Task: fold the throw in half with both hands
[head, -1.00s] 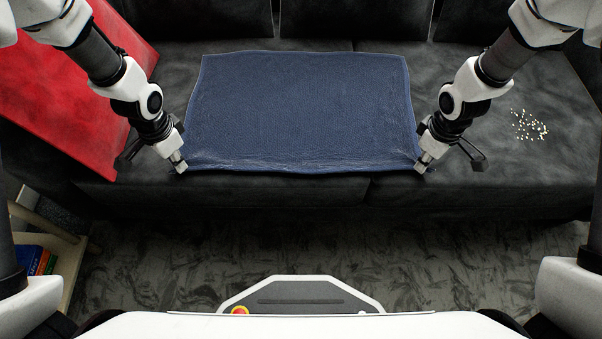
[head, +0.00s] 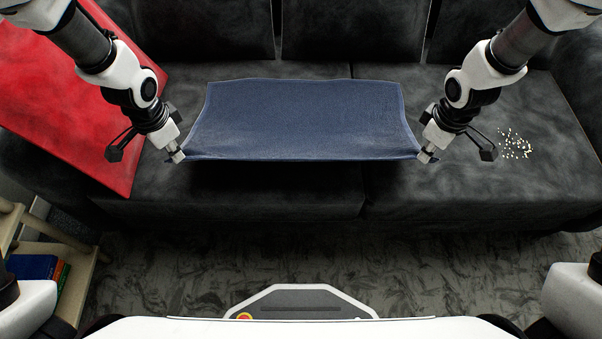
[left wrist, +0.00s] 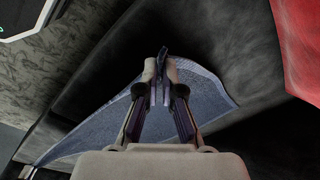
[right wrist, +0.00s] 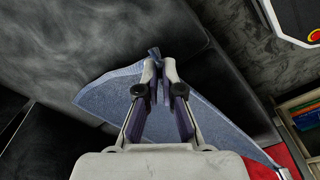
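The blue throw (head: 300,115) lies on the dark sofa seat, its far edge flat and its near edge raised off the seat. My left gripper (head: 177,156) is shut on the near left corner. In the left wrist view the fingers (left wrist: 160,85) pinch a bit of cloth, and the throw (left wrist: 95,130) hangs away below. My right gripper (head: 427,156) is shut on the near right corner. In the right wrist view its fingers (right wrist: 157,75) also pinch cloth, with the throw (right wrist: 105,97) spreading behind them. The near edge stretches nearly straight between the grippers.
The dark sofa (head: 270,190) has a backrest along the far side. A red panel-like thing (head: 70,100) lies at its left. Small pale crumbs (head: 515,144) are scattered on the seat at right. A wooden shelf with books (head: 40,268) stands at lower left.

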